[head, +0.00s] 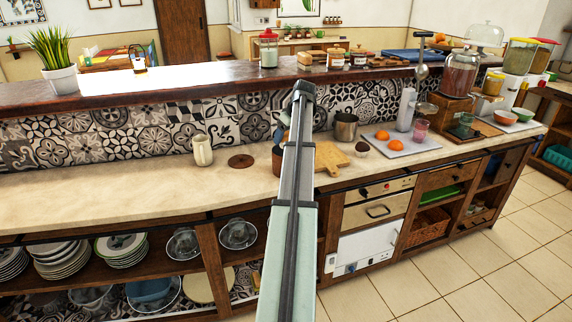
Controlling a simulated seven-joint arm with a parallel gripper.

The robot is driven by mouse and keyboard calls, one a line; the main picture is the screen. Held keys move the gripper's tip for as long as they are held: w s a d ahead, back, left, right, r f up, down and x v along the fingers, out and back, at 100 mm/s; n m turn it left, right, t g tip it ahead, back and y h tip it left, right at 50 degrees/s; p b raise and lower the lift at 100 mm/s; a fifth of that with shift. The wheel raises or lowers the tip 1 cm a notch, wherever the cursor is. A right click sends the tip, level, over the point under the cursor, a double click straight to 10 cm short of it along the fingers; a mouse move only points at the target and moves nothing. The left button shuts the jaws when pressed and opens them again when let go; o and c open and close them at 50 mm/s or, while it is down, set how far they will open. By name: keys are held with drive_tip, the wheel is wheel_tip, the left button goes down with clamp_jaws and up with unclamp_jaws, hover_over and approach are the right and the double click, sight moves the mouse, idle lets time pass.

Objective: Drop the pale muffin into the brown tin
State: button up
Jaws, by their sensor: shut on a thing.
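I cannot make out the pale muffin for certain. A small dark round item with a paler top (362,148), perhaps a muffin, sits on the counter right of the cutting board. A flat brown round thing (241,161) lies on the counter left of my arm; it may be the brown tin, but I cannot tell if it has a rim. My arm rises through the middle of the view and hides part of the counter behind it. My gripper's fingers do not show, nor does anything in them.
A cream pitcher (202,150) stands left of the brown round thing. A brown pot (277,158) is partly behind my arm. To the right are a wooden board (331,158), a steel pot (346,127) and a tray (408,145) with oranges. The counter's left part is clear.

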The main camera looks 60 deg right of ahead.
drive_tip(key=shift+f, duration=1.1)
drive_tip(key=shift+f, duration=0.1)
drive_tip(key=o, duration=1.1)
drive_tip(key=shift+o, duration=0.2)
drive_tip(key=v, duration=1.4)
